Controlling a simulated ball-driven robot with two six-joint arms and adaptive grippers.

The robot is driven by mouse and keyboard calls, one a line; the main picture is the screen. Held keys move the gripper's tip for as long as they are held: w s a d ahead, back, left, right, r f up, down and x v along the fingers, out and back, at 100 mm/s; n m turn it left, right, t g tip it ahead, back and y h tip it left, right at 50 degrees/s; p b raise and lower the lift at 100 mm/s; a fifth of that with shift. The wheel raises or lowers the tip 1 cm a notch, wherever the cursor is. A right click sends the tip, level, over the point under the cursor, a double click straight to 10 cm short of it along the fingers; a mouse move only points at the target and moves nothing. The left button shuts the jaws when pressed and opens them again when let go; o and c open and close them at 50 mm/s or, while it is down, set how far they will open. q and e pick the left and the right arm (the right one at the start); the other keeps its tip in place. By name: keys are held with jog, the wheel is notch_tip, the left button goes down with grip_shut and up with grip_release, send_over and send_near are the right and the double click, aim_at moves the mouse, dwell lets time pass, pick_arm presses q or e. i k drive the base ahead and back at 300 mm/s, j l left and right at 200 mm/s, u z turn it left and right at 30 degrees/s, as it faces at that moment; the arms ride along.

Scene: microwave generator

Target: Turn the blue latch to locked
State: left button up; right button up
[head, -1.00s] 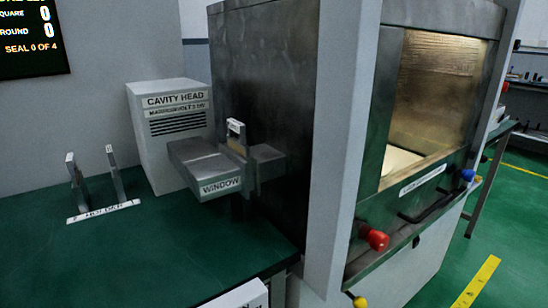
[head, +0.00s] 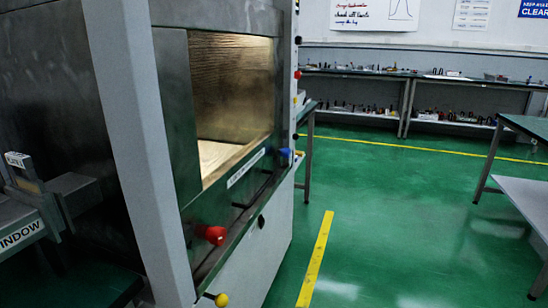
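The blue latch (head: 284,152) is a small blue knob on the front of the metal cabinet, near the far end of the sill below the lit window opening. A red knob (head: 212,234) sits nearer on the same front face, and a yellow knob (head: 220,299) is lower, at the bottom of the picture. The blue latch is small here, so its exact angle is hard to read. Neither of my grippers is in view.
The metal cabinet (head: 172,100) fills the left side, with a pale upright post (head: 135,130) in front. A labelled window part (head: 22,235) is at far left. Green floor with a yellow stripe (head: 316,258) is open to the right. Benches (head: 400,80) stand behind.

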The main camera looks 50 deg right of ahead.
aim_at(282, 153)
jog(key=z, duration=1.5)
jog(key=i+l+u, duration=0.2)
jog(key=i+l, duration=0.35)
jog(key=i+l+u, duration=0.2)
jog(key=i+l, duration=0.25)
jog(key=l, duration=0.2)
